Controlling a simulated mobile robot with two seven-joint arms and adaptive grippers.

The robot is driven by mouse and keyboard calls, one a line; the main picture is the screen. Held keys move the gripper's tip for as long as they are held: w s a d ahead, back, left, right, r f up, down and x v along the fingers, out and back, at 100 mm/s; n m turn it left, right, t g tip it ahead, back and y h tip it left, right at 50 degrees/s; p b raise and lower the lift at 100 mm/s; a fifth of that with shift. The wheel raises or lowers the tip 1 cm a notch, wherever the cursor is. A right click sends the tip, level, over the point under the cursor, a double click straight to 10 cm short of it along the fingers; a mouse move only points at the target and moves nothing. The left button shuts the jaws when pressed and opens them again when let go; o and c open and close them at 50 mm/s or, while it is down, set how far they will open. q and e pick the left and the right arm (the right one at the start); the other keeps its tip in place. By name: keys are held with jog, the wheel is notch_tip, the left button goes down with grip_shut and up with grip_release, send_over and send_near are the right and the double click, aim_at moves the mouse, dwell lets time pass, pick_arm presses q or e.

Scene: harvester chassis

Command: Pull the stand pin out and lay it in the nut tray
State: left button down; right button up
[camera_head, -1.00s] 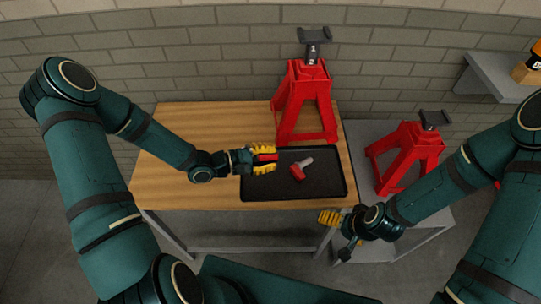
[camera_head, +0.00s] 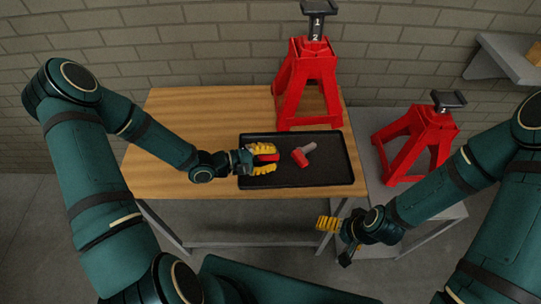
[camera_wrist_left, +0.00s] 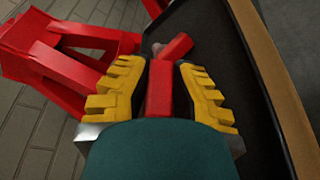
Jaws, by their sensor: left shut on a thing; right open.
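My left gripper (camera_head: 265,157) is shut on a red piece, which shows between the yellow fingers in the left wrist view (camera_wrist_left: 160,90). The gripper is over the left part of the black nut tray (camera_head: 330,182). I cannot tell whether the held piece touches the tray. A pin with a red handle and grey shaft (camera_head: 302,156) lies in the tray, just right of the fingertips. It also shows beyond the fingers in the left wrist view (camera_wrist_left: 177,46). My right gripper (camera_head: 328,223) is open and empty, in front of the table.
A red jack stand (camera_head: 308,70) stands behind the tray on the wooden table (camera_head: 190,120). Another red stand (camera_head: 425,140) is on the lower grey bench (camera_head: 375,195) at right. A grey shelf (camera_head: 500,62) is on the wall. The table's left part is clear.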

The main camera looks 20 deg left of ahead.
pick_arm(q)
jog(key=c, duration=0.9)
grip_release()
jog(key=shift+a, duration=0.15)
jog(key=v, duration=1.1)
jog(key=shift+s+a+r, duration=0.1)
jog(key=shift+s+a, duration=0.15)
jog(key=shift+a, duration=0.1)
